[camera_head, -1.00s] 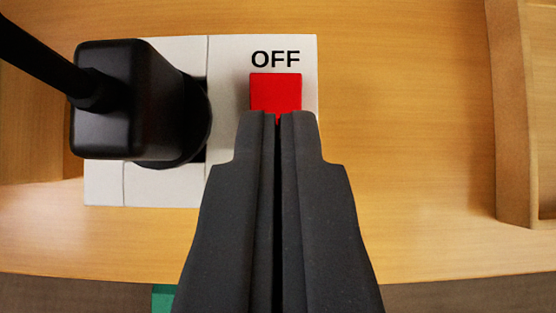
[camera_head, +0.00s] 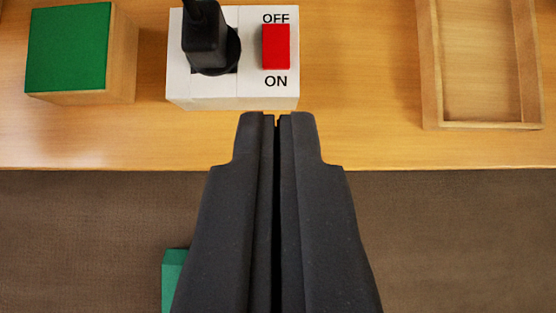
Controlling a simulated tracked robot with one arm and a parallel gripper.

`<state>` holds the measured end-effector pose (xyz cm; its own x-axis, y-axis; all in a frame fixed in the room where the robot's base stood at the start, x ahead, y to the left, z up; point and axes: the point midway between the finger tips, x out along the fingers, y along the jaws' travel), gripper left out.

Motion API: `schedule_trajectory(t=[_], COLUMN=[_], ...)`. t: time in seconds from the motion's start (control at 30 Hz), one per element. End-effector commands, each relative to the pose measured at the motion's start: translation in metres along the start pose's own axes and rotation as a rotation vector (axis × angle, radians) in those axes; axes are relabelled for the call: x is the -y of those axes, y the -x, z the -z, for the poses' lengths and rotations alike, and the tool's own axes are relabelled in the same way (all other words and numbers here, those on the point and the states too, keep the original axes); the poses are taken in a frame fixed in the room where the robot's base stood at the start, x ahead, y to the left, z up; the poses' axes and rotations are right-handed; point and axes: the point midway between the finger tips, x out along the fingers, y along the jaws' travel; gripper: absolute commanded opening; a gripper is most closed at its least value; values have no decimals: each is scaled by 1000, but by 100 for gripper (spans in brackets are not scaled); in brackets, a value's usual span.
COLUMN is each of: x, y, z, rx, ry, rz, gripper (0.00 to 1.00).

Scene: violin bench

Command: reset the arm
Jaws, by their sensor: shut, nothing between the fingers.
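My gripper (camera_head: 277,116) is shut and empty, with its two dark fingers side by side. Its tips show just below the front edge of a white socket block (camera_head: 210,88) on the wooden bench. The block carries a red switch (camera_head: 276,47) with OFF printed above it and ON below it. A black plug (camera_head: 204,42) with a cable sits in the left part of the block. The fingertips are clear of the switch in the picture.
A wooden block with a green top (camera_head: 67,48) stands left on the bench (camera_head: 355,120). An empty wooden tray (camera_head: 432,90) lies at right. Brown floor (camera_head: 450,240) spreads below the bench edge. A green object (camera_head: 173,275) is partly hidden behind my gripper.

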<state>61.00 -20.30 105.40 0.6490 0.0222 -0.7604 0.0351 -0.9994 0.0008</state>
Motion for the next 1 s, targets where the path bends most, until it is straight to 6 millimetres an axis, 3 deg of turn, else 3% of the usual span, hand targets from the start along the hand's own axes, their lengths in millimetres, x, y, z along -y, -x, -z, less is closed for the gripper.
schedule_trajectory(t=[0.2, 0.73, 0.87, 1.0], x=[0, 2, 17, 52], y=[12, 15, 38, 91], z=[-2, 1, 25, 70], rx=[-1, -6, -48, -145], ry=[-1, 2, 15, 30], rz=[0, -2, -16, -41], gripper=[0, 0, 0, 0])
